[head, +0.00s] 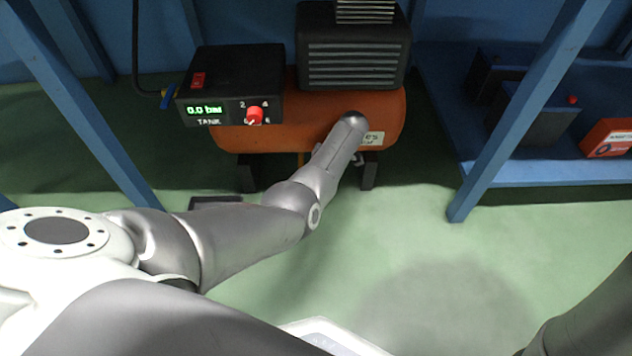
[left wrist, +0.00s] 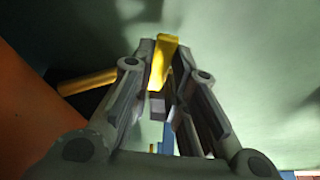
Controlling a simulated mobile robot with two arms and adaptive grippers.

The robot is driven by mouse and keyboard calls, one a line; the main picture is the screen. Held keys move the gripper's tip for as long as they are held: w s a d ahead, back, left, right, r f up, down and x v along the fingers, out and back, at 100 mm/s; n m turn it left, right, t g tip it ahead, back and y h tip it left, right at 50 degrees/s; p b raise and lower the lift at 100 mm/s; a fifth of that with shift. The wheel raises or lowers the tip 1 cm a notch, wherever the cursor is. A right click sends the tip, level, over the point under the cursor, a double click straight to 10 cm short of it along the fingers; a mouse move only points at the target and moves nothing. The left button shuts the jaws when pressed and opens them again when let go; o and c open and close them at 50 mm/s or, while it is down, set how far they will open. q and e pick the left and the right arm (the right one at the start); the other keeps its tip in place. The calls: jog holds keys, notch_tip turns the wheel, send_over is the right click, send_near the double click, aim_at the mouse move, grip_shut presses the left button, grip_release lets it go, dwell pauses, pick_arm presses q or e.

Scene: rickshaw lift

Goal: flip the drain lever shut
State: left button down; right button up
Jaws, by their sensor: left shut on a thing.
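The drain lever (left wrist: 164,60) is a yellow piece between the fingers of my left gripper (left wrist: 162,75) in the left wrist view. The fingers are shut on it, and its upper end sticks up between them. A yellow stub (left wrist: 88,82) shows to the left of the fingers. In the head view my left arm reaches to the orange tank (head: 240,138). The arm and tank hide my left gripper and the lever there; a small yellow bit (head: 300,159) shows under the tank. My right gripper is out of view.
A black control box (head: 235,75) with a red knob (head: 254,116) reads 0.0 bar. A black motor housing (head: 352,55) sits on the tank. Blue posts (head: 530,105) stand on both sides. A blue shelf (head: 560,172) is at the right. Green floor in front is clear.

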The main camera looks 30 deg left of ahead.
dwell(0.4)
pick_arm(q)
jog(key=c, duration=1.4)
grip_release()
jog(key=shift+a, duration=0.1)
jog(key=v, duration=1.2)
